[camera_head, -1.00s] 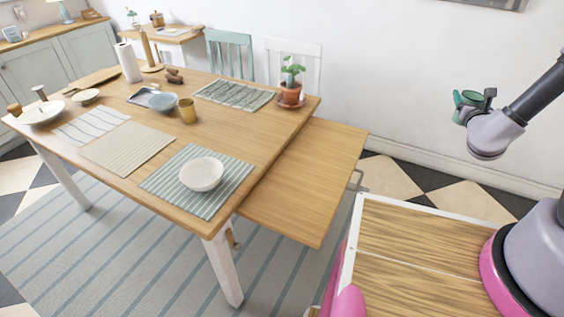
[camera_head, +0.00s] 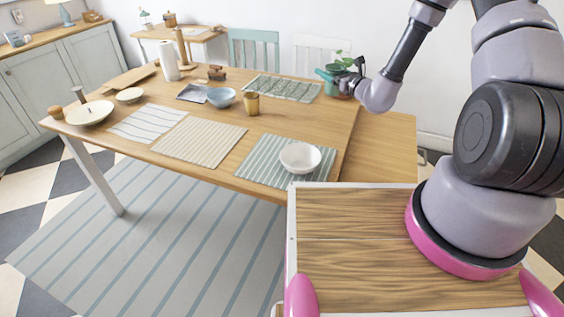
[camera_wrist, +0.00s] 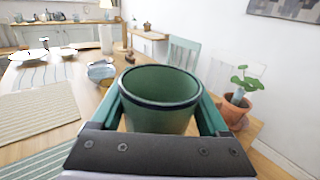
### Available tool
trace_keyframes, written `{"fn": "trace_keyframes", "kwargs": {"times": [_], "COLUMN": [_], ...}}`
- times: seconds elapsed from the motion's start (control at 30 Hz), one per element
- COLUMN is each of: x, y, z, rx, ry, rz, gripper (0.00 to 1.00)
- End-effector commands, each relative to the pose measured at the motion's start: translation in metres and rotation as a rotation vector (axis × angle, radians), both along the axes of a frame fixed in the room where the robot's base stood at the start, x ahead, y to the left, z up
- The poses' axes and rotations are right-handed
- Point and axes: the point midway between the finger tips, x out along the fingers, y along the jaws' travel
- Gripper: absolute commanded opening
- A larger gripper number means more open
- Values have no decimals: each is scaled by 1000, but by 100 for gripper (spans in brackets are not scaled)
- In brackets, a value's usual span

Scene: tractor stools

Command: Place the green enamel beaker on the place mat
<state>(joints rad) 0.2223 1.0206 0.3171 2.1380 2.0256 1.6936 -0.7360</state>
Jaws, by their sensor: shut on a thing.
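The green enamel beaker (camera_wrist: 160,108) has a dark rim and looks upright and empty in the wrist view. My gripper (camera_wrist: 162,95) is shut on it, with a green finger on each side. In the head view, the beaker (camera_head: 327,77) is in my gripper (camera_head: 336,80) near the table's back right. Several place mats lie on the table: a teal striped mat (camera_head: 258,165) at the front right, a beige mat (camera_head: 200,140), a white mat with dark stripes (camera_head: 148,122), and a green patterned mat (camera_head: 283,88) at the back.
A white bowl (camera_head: 300,157) stands on the teal mat. A mustard cup (camera_head: 252,104) and a blue bowl (camera_head: 221,97) stand mid-table. A potted plant (camera_wrist: 235,102) is right of the beaker. The beige and white mats are bare.

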Motion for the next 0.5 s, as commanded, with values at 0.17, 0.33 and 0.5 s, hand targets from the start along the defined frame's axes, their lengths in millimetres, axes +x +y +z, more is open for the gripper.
{"fn": "trace_keyframes", "kwargs": {"times": [0.17,0.33,0.5], "x": [-22,-58,-81], "y": [105,162,185], "z": [-23,-57,-81], "rx": [-6,-1,-1], "ry": [-2,2,2], "rz": [468,808,994], "gripper": [18,18,18]}}
